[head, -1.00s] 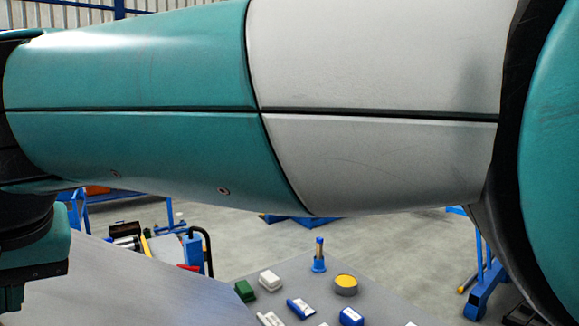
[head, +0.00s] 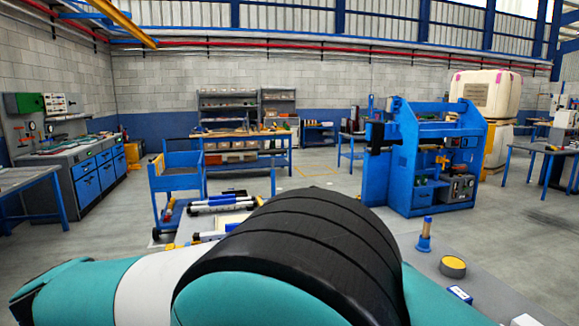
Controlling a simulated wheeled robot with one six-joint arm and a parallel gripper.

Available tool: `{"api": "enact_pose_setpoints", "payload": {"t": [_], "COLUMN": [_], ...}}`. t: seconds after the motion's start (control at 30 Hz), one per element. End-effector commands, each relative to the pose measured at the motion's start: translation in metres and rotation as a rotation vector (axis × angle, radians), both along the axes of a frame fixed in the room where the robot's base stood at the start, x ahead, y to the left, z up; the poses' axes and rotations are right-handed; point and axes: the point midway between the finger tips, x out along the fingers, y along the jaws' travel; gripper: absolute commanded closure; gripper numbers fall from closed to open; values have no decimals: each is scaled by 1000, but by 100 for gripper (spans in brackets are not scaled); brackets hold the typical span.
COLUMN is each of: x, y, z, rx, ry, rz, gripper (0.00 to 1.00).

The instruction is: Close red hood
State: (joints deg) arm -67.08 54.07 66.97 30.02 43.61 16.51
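No red hood can be made out in the head view. My own teal, white and black arm fills the bottom of the picture and hides much of what lies behind it. My gripper is not in view, so its state does not show.
A grey tabletop (head: 486,286) at the lower right bears a blue post (head: 424,240), a yellow-topped tin (head: 453,265) and a blue-and-white pack (head: 460,293). Beyond stand a blue cart (head: 177,178) and a large blue frame (head: 400,170). Open floor (head: 530,230) lies at the right.

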Motion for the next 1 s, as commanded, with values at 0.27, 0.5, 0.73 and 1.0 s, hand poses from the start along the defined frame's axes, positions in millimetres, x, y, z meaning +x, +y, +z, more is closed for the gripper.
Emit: {"api": "enact_pose_setpoints", "payload": {"t": [0.27,0.5,0.73,1.0], "x": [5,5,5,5], "y": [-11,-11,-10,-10], "z": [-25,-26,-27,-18], "rx": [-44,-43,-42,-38], "ry": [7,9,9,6], "rz": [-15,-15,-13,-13], "gripper": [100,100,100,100]}}
